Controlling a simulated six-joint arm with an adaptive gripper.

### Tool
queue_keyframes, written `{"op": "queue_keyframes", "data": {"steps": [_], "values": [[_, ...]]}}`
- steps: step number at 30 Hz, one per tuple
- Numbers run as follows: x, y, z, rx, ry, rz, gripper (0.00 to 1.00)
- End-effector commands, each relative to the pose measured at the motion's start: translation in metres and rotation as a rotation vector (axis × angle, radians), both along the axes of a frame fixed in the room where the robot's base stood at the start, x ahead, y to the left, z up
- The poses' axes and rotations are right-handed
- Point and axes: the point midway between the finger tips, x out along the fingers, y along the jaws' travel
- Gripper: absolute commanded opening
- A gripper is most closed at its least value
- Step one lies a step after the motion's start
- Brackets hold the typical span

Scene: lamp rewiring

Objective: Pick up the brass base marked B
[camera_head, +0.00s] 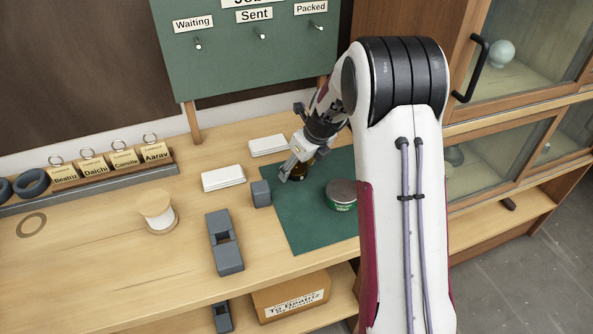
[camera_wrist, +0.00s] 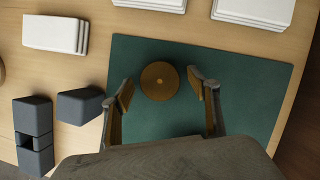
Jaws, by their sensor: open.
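A round brass-brown base (camera_wrist: 160,81) stands on the green mat (camera_wrist: 250,85) in the wrist view. My gripper (camera_wrist: 162,84) is open, with one fingertip to the left of the base and one to the right, and gaps on both sides.
A grey block (camera_head: 261,193) and a slotted grey block (camera_head: 224,243) sit left of the mat. White card stacks (camera_head: 223,178) lie nearby.

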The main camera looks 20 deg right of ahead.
Motion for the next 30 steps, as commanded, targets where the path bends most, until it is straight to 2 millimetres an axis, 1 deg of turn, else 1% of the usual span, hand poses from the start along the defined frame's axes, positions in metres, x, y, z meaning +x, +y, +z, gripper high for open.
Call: {"op": "queue_keyframes", "data": {"steps": [13, 14, 15, 17, 18, 19, 20, 30], "values": [[-0.0001, 0.0003, -0.0001, 0.0, 0.0, 0.001, 0.6], [-0.0001, 0.0003, -0.0001, 0.0, 0.0, 0.001, 0.58], [-0.0001, 0.0003, -0.0001, 0.001, 0.0, 0.001, 0.47], [-0.0001, 0.0003, -0.0001, 0.001, 0.0, 0.001, 0.32], [-0.0001, 0.0003, -0.0001, 0.001, 0.0, 0.001, 0.21], [-0.0001, 0.0004, -0.0001, 0.001, 0.0, 0.001, 0.14], [-0.0001, 0.0004, -0.0001, 0.001, 0.0, 0.001, 0.08], [0.0006, 0.0003, 0.0021, 0.0, -0.001, 0.001, 0.08]]}}
